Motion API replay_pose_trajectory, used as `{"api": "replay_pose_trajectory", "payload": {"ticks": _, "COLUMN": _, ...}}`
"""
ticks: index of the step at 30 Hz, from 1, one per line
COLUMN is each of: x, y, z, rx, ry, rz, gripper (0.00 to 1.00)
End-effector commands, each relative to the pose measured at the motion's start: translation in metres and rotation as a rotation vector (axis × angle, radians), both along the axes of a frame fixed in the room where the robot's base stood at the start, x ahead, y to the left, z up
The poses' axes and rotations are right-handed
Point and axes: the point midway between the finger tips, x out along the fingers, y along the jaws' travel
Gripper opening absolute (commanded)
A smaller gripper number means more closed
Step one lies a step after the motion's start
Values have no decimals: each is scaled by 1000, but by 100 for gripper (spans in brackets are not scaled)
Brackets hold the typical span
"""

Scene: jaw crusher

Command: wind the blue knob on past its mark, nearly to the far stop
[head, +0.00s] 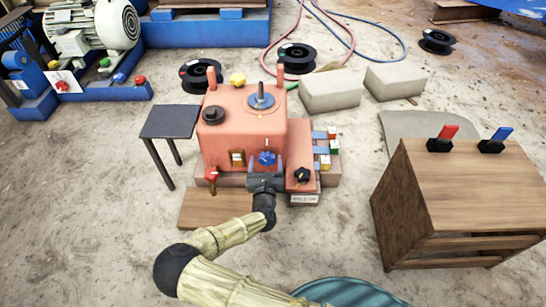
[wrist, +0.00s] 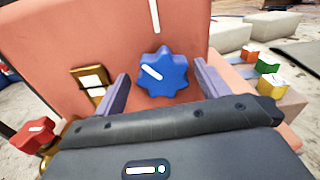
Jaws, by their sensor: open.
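The blue knob (wrist: 163,75) is a lobed dial with a white pointer line on the front face of the red machine (head: 245,125). In the wrist view its line points to the upper left. A white mark (wrist: 154,16) stands on the red face above the knob. The knob also shows in the head view (head: 266,158), just above my gripper (head: 265,171). In the wrist view my gripper (wrist: 160,90) is open, with one finger on each side of the knob. I see gaps between the fingers and the knob.
A brass-framed switch (wrist: 91,82) and a red valve handle (head: 211,175) are left of the knob. A black knob (head: 302,175) and several coloured buttons (head: 334,146) are to the right. A wooden stand (head: 440,205) with two levers stands further right.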

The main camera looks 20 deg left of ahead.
Motion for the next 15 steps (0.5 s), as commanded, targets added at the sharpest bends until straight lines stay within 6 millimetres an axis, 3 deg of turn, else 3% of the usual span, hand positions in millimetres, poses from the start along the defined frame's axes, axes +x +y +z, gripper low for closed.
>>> {"api": "replay_pose_trajectory", "payload": {"ticks": 8, "x": 5, "y": -6, "z": 0, "rx": 0, "ry": 0, "rz": -12, "gripper": 74}}
{"api": "replay_pose_trajectory", "payload": {"ticks": 15, "x": 9, "y": -12, "z": 0, "rx": 0, "ry": -1, "rz": -23, "gripper": 30}}
